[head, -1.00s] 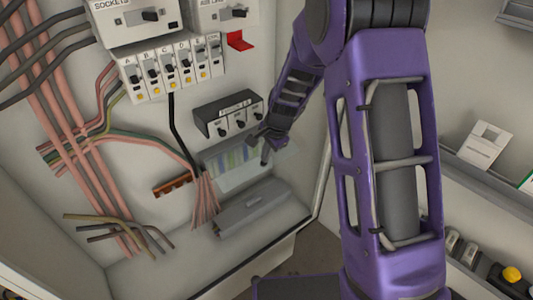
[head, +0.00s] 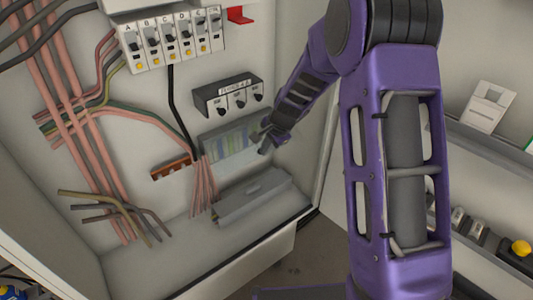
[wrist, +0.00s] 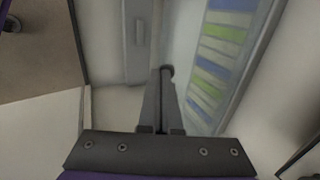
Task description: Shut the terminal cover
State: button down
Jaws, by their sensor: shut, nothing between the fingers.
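The terminal block (head: 232,140), with green, blue and pale strips, sits low on the cabinet's back wall. In the wrist view its coloured strips (wrist: 222,50) run along the upper right. The terminal cover (head: 238,163) looks like a pale see-through pane, spread below and in front of the strips; its edges are faint. It also shows in the wrist view (wrist: 188,60), left of the strips. My gripper (head: 264,148) is at the right end of the block and cover. Its fingers (wrist: 166,72) are together and empty, over or beside the pane; contact cannot be told.
A grey box-like trunking (head: 252,197) lies on the cabinet floor below the cover. Pink wires (head: 203,190) drop at the block's left end. A dark switch unit (head: 228,95) is above it. The cabinet's right edge (head: 330,160) is close to my arm.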

jog(key=b+x, duration=0.1)
jog(key=x, duration=0.3)
jog(key=shift+w+f+b, duration=0.1)
jog(key=shift+f+b, duration=0.15)
jog(key=shift+b, duration=0.05)
jog(key=shift+w+a+f+b, duration=0.2)
jog(key=shift+w+a+f, duration=0.25)
jog(key=shift+w+f, duration=0.2)
jog(key=shift+w+a+f+b, duration=0.15)
jog(key=shift+w+a+f, duration=0.3)
jog(key=shift+w+f, duration=0.2)
jog(key=shift+s+d, duration=0.1)
